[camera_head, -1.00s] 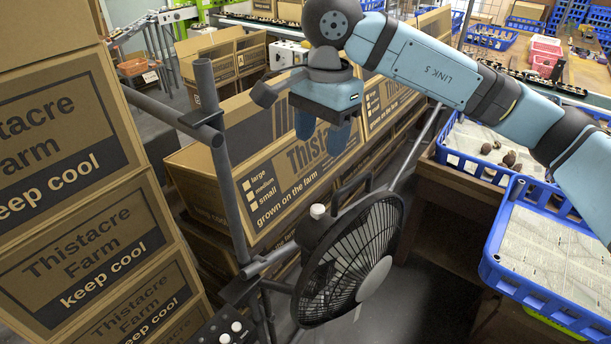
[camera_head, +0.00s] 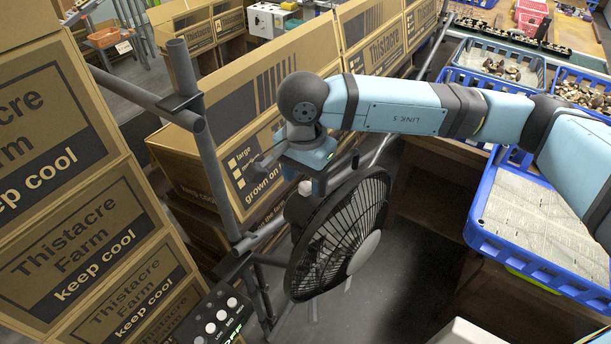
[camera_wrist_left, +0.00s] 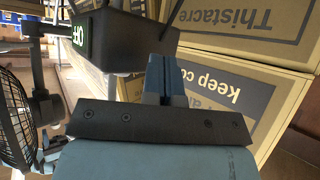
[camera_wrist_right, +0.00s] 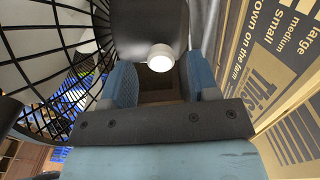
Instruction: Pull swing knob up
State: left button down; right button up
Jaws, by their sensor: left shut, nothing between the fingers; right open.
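The swing knob is a small white cap on top of the black motor housing of the fan (camera_head: 343,236). The knob (camera_head: 306,187) shows just below my right gripper (camera_head: 312,182) in the head view. In the right wrist view the knob (camera_wrist_right: 160,58) lies between the two blue fingers, near their tips and toward the housing (camera_wrist_right: 150,25). The right gripper is open, with gaps on both sides of the knob. My left gripper (camera_wrist_left: 165,75) is shut and empty in the left wrist view, near a black control box (camera_wrist_left: 122,40) with a green OFF display.
Stacked cardboard boxes (camera_head: 85,215) stand at the left, and more boxes (camera_head: 240,120) stand behind the fan. Grey pipes (camera_head: 205,150) rise left of the fan. A blue crate (camera_head: 490,235) lies at the right. Bare floor shows right of the fan.

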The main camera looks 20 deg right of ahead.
jog(key=shift+w+f, duration=0.1)
jog(key=shift+f, duration=0.6)
grip_shut()
jog(key=shift+r+b, duration=0.5)
jog(key=shift+b, duration=0.35)
jog(key=shift+r, duration=0.4)
grip_release()
